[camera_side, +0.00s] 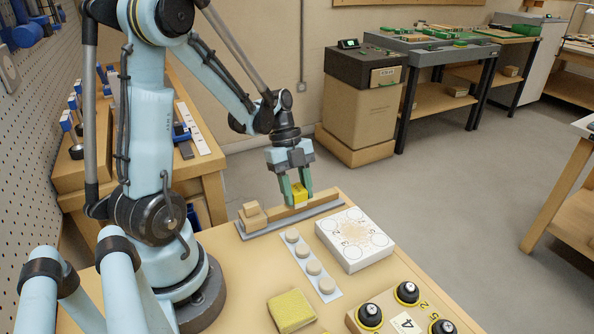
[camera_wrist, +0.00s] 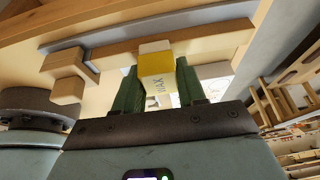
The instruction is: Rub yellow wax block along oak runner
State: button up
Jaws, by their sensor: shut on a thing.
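The yellow wax block (camera_side: 299,193) is held between the green fingers of my gripper (camera_side: 300,188). In the wrist view the block (camera_wrist: 157,70) has a pale end and lettering on its face, with one green finger of my gripper (camera_wrist: 158,88) on each side. The oak runner (camera_side: 323,198) is a long wooden bar lying on a grey plate near the far edge of the bench. The runner (camera_wrist: 110,58) crosses the upper part of the wrist view behind the block. The block is at the runner's middle stretch; I cannot tell whether they touch.
Small wooden blocks (camera_side: 251,214) stand at the runner's left end. A strip with several round pale discs (camera_side: 303,258), a white box with printed circles (camera_side: 355,239), a yellow pad (camera_side: 291,310) and black knobs (camera_side: 407,292) occupy the bench nearer the camera.

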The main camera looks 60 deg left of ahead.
aim_at(324, 194)
jog(key=shift+s+f, duration=0.15)
jog(key=shift+s, duration=1.95)
jog(key=shift+c, duration=0.4)
jog(key=shift+s, duration=2)
jog(key=shift+r, duration=0.2)
jog(key=shift+w, duration=0.15)
jog(key=shift+w+r, duration=0.1)
jog(key=shift+w, duration=1.75)
jog(key=shift+w+f, duration=0.15)
jog(key=shift+w, duration=1.8)
jog(key=shift+w+f, duration=0.15)
jog(key=shift+w, duration=1.75)
jog(key=shift+w+r, duration=0.1)
jog(key=shift+w, duration=3.65)
